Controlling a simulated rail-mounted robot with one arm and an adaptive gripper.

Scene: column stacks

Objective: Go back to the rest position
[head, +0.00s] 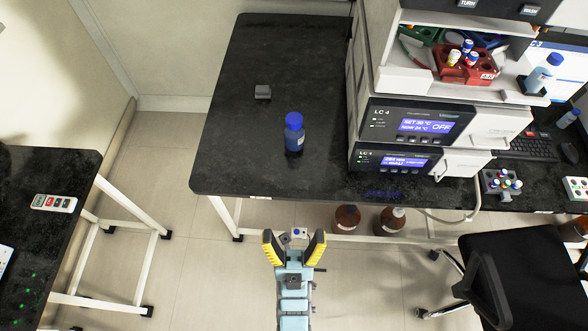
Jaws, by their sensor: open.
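My gripper (295,247) is in the head view at the lower middle. Its two yellow and black fingers are spread apart. It is open, with nothing seen between the fingers. It is over the floor, in front of the near edge of the black bench (235,120). A blue bottle with a blue cap (294,137) stands upright on the bench, beyond my gripper and apart from it.
A small grey block (263,92) lies on the bench. A stack of LC 4 instruments (415,122) stands at its right. A black chair (515,275) is at lower right. Another dark bench (40,225) is at left. Brown bottles (346,219) stand under the bench.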

